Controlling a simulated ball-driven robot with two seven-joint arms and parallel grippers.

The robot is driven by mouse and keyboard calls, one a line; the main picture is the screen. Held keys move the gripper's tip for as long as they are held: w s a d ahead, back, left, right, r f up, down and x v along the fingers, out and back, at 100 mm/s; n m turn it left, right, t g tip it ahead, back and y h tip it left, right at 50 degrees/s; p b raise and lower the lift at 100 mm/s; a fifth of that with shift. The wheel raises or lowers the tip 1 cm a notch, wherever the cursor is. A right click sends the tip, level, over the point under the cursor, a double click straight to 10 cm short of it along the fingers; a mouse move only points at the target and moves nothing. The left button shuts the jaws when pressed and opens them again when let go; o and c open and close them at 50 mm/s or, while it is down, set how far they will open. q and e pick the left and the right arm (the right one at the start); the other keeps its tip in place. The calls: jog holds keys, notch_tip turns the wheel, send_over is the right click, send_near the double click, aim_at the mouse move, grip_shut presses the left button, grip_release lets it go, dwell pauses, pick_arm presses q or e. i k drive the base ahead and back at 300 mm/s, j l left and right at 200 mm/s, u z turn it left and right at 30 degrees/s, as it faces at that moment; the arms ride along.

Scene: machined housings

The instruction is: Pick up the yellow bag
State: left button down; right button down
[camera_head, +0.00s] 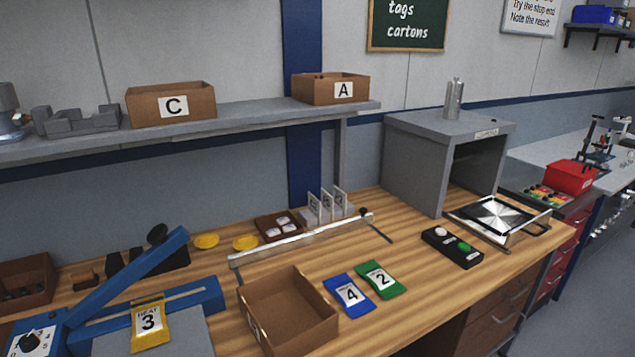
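The yellow bag (151,326) carries a white label with a "3" and some small lettering. It lies at the lower left, over the blue bar of a press-like device (203,293) and its grey plate (192,341). The bag's face is fully in sight. Neither of my grippers shows in this view.
An open brown box (273,317) stands right of the device. A blue bag (349,294) and a green bag (381,279) lie beside it. The device's raised blue lever (130,277) slants up behind the yellow bag. A black button box (452,248) sits right of the bags on the wooden bench (405,311).

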aim_at(149, 327)
jog(key=u, duration=1.25)
